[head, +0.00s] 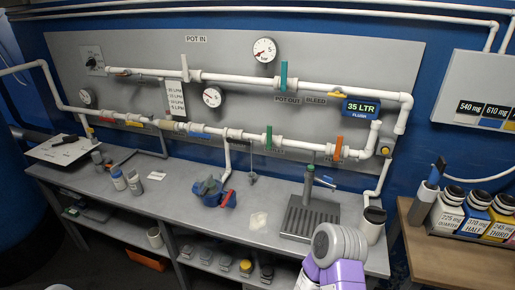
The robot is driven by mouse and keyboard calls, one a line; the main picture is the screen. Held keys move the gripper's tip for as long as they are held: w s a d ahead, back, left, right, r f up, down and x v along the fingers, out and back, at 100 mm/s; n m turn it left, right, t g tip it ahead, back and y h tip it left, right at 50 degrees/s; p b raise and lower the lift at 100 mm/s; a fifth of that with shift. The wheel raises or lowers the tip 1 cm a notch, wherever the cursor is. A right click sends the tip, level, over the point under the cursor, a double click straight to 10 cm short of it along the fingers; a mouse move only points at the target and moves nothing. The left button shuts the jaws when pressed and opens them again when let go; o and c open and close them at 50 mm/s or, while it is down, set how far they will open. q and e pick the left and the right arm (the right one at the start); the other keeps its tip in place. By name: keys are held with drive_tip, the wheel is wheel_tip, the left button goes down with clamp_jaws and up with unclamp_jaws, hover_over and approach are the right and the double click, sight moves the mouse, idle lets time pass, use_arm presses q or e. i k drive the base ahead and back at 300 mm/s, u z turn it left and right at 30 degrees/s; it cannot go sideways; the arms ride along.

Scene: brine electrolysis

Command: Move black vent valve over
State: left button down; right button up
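I cannot tell for certain which part is the black vent valve. A black handle-like object (65,140) lies on a pale board at the far left of the bench. A small dark fitting (252,176) hangs below the lower pipe near the middle. Neither gripper shows in the head view. A grey and purple rounded part, apparently a link of my arm, rises at the bottom right of centre and hides part of the bench front.
White pipes (240,80) with coloured valve handles and gauges run along the grey back panel (130,52). On the bench stand a blue tool with a red handle (212,192), small jars (118,180) and a grey drain tray (297,222). A wooden table (450,262) with labelled bottles is at right.

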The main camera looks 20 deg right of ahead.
sight(230, 139)
drive_tip(key=z, duration=0.8)
drive_tip(key=i, duration=0.7)
drive_tip(key=u, duration=0.85)
